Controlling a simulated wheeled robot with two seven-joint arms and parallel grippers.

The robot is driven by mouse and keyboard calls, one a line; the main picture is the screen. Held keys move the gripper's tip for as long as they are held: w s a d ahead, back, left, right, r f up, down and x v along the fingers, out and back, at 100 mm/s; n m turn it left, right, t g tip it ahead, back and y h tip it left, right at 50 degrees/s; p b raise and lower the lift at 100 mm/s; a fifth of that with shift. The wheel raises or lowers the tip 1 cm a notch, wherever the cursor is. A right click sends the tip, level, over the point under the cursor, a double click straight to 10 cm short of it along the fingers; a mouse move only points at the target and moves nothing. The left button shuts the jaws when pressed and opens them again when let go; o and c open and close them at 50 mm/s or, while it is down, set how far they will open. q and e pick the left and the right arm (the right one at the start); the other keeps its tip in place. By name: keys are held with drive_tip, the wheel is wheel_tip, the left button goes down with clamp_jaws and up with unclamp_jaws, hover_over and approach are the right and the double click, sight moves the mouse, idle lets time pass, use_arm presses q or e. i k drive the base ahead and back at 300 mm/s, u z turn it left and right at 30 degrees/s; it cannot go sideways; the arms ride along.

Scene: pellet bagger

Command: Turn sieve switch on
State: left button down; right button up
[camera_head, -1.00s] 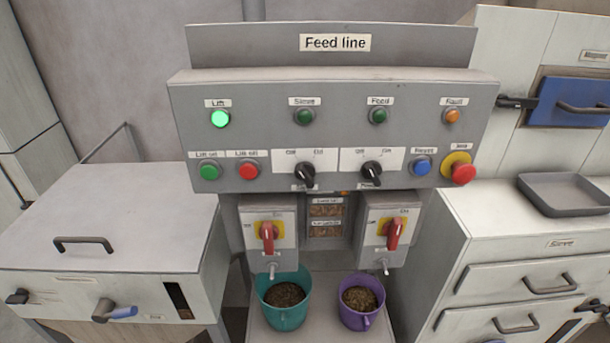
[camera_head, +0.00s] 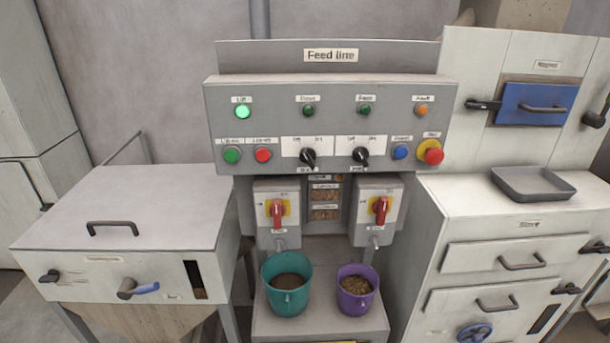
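The grey feed line panel (camera_head: 268,104) stands in the middle. Its left black rotary knob (camera_head: 308,158) sits on a white Off/On plate below the sieve lamp (camera_head: 308,110). The knob appears tilted up-left, toward Off. The sieve lamp is dark green and unlit. A second black knob (camera_head: 360,156) sits to its right, below the unlit feed lamp (camera_head: 365,110), and is tilted the same way. Two red handles on yellow plates, left (camera_head: 277,212) and right (camera_head: 380,209), are on boxes below; both handles look near vertical. Neither of my grippers is in view.
The lift lamp (camera_head: 243,111) glows green. A red stop button (camera_head: 432,153) is at the panel's right. A teal bucket (camera_head: 287,296) and a purple bucket (camera_head: 356,304) stand below. A grey tray (camera_head: 532,194) lies on the right cabinet. The space before the panel is clear.

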sight(307, 155)
drive_tip(key=u, duration=1.2)
drive_tip(key=i, duration=0.75)
drive_tip(key=z, duration=0.45)
